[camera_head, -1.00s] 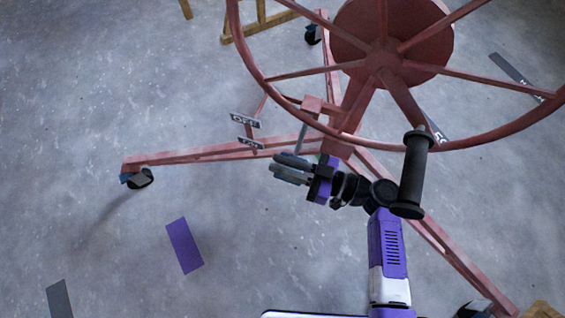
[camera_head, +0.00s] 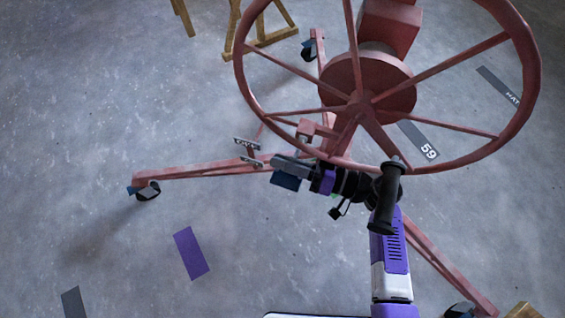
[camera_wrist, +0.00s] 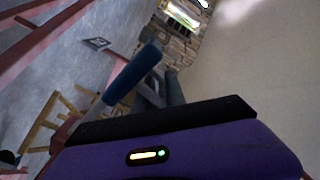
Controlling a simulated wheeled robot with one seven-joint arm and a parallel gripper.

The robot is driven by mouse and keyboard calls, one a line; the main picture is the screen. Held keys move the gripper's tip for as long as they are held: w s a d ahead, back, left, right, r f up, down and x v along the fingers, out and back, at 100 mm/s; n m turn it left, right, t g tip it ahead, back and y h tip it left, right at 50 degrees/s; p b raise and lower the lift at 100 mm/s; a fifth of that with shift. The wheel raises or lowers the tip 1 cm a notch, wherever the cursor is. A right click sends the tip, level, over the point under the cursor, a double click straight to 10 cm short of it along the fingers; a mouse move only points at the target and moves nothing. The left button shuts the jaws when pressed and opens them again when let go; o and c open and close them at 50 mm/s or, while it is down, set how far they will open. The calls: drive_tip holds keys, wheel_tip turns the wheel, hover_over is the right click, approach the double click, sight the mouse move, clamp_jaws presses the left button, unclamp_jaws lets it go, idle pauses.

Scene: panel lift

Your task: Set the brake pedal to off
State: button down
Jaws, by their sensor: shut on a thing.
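The brake pedal shows in the wrist view as a rod with a blue cylindrical grip (camera_wrist: 133,74), beside the dark fingers. My gripper (camera_head: 278,168) is at the red frame's hub, under the large wheel, and is shut on the pedal. In the head view the fingers and wheel rim hide most of the pedal, so its exact setting is unclear. Two small label plates stand just left of the fingertips: the upper plate (camera_head: 247,144) and the lower plate (camera_head: 251,161). Their lettering is hard to read now.
The large red wheel (camera_head: 522,60) hangs over my wrist, with its black handle (camera_head: 386,200) close to my arm. A red leg (camera_head: 190,173) runs left to a caster (camera_head: 147,190). Wooden trestles (camera_head: 262,38) stand behind. The floor at left is clear apart from flat markings.

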drive_tip(key=shift+r+m+p, duration=0.45)
drive_tip(key=shift+r+m, duration=0.05)
drive_tip(key=shift+m, duration=0.4)
drive_tip(key=c, duration=1.5)
unclamp_jaws()
drive_tip(key=shift+d, duration=0.1)
drive_tip(key=shift+w+d, duration=0.1)
drive_tip(key=shift+w, duration=0.1)
drive_tip(key=shift+p+v, duration=0.5)
drive_tip(key=shift+v, duration=3.35)
drive_tip(key=shift+d, duration=0.15)
drive_tip(key=shift+b+v, duration=1)
drive_tip(key=shift+v, duration=5.75)
